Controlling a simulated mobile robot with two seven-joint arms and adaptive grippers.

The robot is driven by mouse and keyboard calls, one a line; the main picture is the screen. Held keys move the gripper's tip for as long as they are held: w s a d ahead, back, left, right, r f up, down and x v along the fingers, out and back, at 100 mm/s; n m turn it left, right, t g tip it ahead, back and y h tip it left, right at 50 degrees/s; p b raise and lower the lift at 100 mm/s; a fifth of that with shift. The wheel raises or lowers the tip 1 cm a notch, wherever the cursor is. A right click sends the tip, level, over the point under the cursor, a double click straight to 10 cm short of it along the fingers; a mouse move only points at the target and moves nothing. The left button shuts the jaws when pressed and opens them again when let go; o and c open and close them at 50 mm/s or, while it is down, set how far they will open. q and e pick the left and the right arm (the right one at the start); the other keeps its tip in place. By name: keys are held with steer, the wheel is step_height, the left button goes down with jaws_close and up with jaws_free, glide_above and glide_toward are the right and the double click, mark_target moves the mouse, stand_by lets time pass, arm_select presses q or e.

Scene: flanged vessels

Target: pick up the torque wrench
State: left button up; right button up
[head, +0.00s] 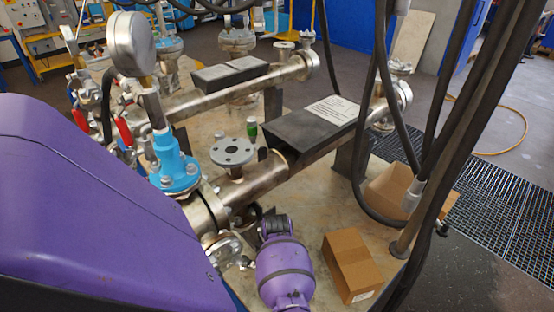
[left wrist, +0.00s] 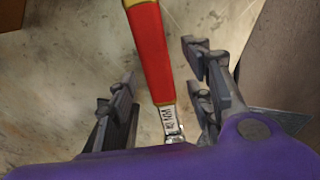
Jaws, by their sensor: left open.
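The torque wrench (left wrist: 154,52) shows in the left wrist view with a red handle edged in yellow and a short metal part with dark markings at its lower end. It lies over a pale, stained surface and runs from the top edge down between my fingers. My left gripper (left wrist: 157,82) is open, with dark fingers on both sides of the wrench and visible gaps to it. The wrench's far end is cut off by the frame, and its near end is hidden by my purple wrist. In the head view my left gripper (head: 272,222) points down beside the lower pipe; I cannot make out the wrench there.
A steel pipe (head: 320,147) with flanges and a blue valve (head: 174,165) lie close to my gripper. A cardboard box (head: 352,262) stands to its right on the pale table top (head: 312,212). Dark hoses (head: 437,90) hang at the right.

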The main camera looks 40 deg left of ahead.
arm_select(q)
step_height(320, 180, down, 4)
steer(key=shift+a+r, duration=0.1)
steer(key=shift+r, duration=0.2)
jaws_close()
steer(key=shift+w, duration=0.1)
